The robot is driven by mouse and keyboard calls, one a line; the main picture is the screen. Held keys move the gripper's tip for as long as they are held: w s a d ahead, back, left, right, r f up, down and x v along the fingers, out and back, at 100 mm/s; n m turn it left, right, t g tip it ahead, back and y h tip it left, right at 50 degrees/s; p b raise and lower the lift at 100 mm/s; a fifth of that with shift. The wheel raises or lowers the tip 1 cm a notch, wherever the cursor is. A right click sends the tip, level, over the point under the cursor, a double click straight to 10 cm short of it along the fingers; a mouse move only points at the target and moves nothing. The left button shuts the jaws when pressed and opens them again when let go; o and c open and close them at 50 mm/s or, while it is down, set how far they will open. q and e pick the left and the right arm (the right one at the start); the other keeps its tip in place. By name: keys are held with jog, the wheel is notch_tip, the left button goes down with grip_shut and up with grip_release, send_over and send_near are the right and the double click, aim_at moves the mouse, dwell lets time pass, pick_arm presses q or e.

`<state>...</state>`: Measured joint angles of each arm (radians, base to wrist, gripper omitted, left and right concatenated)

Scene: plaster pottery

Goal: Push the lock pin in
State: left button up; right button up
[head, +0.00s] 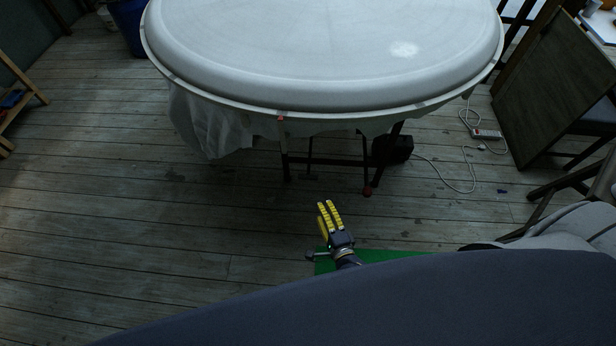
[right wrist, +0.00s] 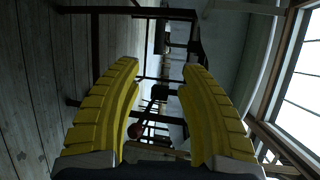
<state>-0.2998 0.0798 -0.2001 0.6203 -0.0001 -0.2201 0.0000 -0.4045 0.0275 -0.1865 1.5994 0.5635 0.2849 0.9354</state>
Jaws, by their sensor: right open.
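My right gripper (head: 329,206) is low in the middle of the head view, with yellow ribbed fingers pointing up the picture towards the table. In the right wrist view its two fingers (right wrist: 160,66) stand apart with nothing between them. A small red knob (head: 367,191) sits low on the frame under the round table, up and to the right of the gripper and apart from it. A dull red round knob (right wrist: 134,131) shows between the fingers in the wrist view, farther off. I cannot tell for certain which part is the lock pin. My left gripper is out of view.
The large round table (head: 320,106) has a pale cover and dark legs. A small orange mark (head: 281,118) is on its rim. A black box (head: 393,149), a white cable (head: 473,172) and a power strip (head: 487,134) lie to the right.

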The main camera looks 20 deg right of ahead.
aim_at(308, 177)
jog(key=w+f, duration=0.1)
jog(key=w, duration=0.4)
jog(key=w+f, duration=0.1)
jog(key=w, duration=0.5)
jog(key=w+f, duration=0.1)
jog(key=w, duration=0.4)
jog(key=shift+w+a, duration=0.25)
jog(key=shift+a, duration=0.1)
grip_shut()
